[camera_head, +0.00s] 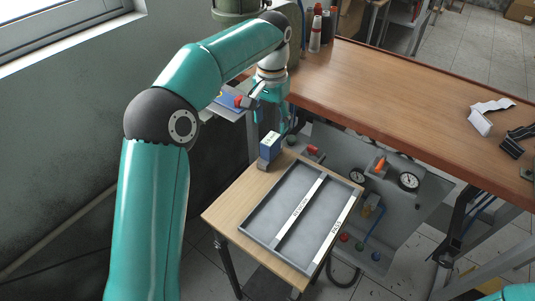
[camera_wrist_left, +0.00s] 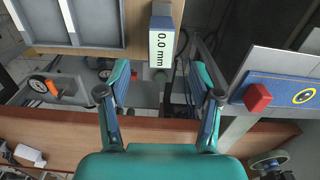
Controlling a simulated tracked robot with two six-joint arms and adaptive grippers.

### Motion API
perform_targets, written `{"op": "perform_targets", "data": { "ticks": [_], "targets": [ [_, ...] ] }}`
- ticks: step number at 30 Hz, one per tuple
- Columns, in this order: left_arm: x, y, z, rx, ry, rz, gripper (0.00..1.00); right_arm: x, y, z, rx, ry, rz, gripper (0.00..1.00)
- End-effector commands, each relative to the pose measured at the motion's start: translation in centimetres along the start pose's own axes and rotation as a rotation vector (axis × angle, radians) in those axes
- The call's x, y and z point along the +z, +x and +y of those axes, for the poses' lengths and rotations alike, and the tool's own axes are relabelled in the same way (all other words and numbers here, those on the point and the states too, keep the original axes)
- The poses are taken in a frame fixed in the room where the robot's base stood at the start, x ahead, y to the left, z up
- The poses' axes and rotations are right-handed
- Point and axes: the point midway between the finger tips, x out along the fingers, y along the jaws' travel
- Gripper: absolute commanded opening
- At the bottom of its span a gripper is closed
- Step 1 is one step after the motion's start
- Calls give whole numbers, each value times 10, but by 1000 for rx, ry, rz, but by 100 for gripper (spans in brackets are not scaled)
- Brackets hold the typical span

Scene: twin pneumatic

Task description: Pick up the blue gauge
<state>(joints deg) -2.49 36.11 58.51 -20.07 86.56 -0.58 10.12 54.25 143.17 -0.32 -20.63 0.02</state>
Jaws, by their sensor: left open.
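In the left wrist view the gauge (camera_wrist_left: 162,45) shows a pale display reading 0.0 mm. My left gripper (camera_head: 270,118) is above and behind the gauge in the head view, partly hidden by its own wrist. In the left wrist view my left gripper (camera_wrist_left: 160,78) is open and empty, with the gauge ahead of the gap between its fingers and apart from them. My right gripper is out of view.
A grey tray (camera_head: 261,236) with two labelled compartments lies on the small table (camera_head: 222,213). A panel with dials (camera_head: 408,181) and coloured knobs stands beside it. A brown workbench (camera_head: 410,110) runs behind. A blue plate with a red block (camera_wrist_left: 257,98) is near my left gripper.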

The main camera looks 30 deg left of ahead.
Motion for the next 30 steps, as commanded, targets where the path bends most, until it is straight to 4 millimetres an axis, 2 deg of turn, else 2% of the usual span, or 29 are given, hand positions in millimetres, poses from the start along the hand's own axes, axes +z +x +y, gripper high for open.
{"op": "perform_targets", "data": {
  "ticks": [1, 4, 14, 21, 25, 30],
  "targets": [
    [1, 13, 0, 0, 0, -4, 65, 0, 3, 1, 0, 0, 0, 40],
    [1, 29, -1, 0, -1, -2, 65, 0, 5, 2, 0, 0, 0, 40],
    [0, 52, -1, 0, -2, -2, 65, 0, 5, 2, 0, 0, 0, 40],
    [-2, 86, -3, 0, -1, -3, 65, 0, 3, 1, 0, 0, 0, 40],
    [-3, 95, -2, 0, -1, -1, 65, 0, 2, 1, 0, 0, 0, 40],
    [-3, 96, -2, 0, -2, 1, 65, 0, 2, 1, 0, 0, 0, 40]
  ]
}}
